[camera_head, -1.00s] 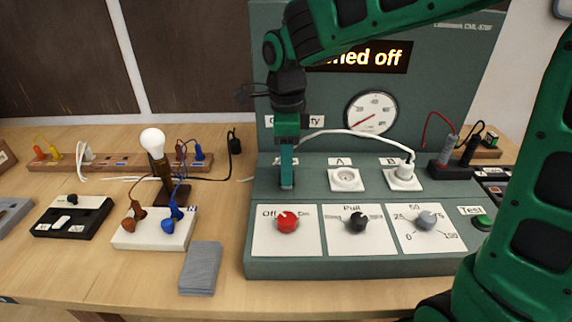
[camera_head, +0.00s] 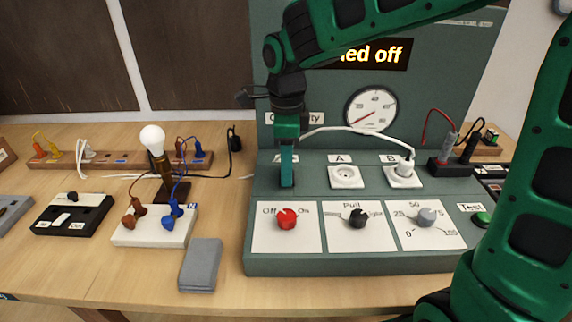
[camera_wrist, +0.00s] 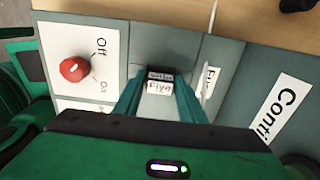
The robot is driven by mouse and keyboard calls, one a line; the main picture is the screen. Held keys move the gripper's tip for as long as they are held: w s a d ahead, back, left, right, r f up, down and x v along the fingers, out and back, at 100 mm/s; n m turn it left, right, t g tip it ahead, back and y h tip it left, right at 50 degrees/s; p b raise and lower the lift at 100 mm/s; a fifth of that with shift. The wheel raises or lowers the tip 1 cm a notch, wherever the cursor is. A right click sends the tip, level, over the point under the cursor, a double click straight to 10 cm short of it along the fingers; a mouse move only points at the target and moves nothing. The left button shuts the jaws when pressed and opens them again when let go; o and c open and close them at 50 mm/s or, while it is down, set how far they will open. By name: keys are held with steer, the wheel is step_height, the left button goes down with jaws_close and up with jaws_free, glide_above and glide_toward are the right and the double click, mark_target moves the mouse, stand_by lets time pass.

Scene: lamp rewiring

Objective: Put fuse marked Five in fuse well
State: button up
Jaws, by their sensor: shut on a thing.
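My gripper (camera_head: 287,184) points down at the left end of the green console's (camera_head: 310,265) upper deck, above the red knob. In the wrist view my gripper (camera_wrist: 161,78) is shut on a small pale block whose label appears to read Five, the fuse (camera_wrist: 159,87). A standing label (camera_wrist: 208,78), which seems to read Fuse, is just right of the fingers there. The fuse well is hidden under the fingers and the fuse. I cannot tell whether the fuse is in it or above it.
The red Off/On knob (camera_head: 287,218) is close in front of my gripper. Socket A (camera_head: 346,176) is to the right, and a white plug (camera_head: 405,168) with a cord sits at B. A lamp (camera_head: 154,140) and a grey cloth-like block (camera_head: 200,265) are on the left.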

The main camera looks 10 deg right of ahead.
steer(key=o, duration=1.1)
steer(key=shift+o, duration=0.2)
